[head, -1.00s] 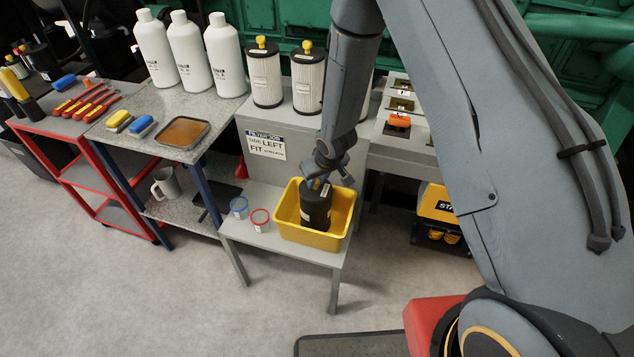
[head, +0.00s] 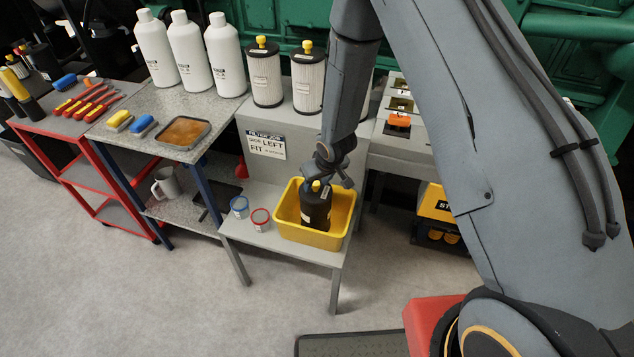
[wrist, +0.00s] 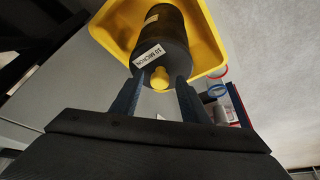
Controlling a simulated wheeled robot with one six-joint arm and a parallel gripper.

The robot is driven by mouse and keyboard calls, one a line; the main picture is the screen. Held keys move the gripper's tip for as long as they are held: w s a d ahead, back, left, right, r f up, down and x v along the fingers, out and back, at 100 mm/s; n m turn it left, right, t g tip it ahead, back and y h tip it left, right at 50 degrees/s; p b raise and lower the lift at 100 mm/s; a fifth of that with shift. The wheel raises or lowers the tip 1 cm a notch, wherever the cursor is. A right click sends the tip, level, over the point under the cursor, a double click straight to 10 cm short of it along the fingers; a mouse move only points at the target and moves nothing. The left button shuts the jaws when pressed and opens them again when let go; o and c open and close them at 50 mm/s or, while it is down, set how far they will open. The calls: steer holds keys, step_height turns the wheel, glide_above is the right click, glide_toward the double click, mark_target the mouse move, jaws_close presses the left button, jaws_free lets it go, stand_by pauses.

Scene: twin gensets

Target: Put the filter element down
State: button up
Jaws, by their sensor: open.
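The filter element (head: 316,208) is a black cylinder with a yellow knob on top. It stands in the yellow bin (head: 345,210) on the low grey table. In the wrist view the black filter element (wrist: 165,38) shows a white label, and its yellow knob (wrist: 160,78) lies between my fingers. My gripper (wrist: 158,82) is open, with one finger on each side of the knob and apart from it. In the head view my gripper (head: 322,183) is just above the filter's top and partly hides it. The filter's lower end is hidden by the bin wall.
A blue-rimmed jar (head: 239,207) and a red-rimmed jar (head: 261,219) stand left of the bin. White bottles (head: 185,50) stand at the back left.

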steer(key=v, duration=1.2)
steer(key=shift+d, duration=0.1)
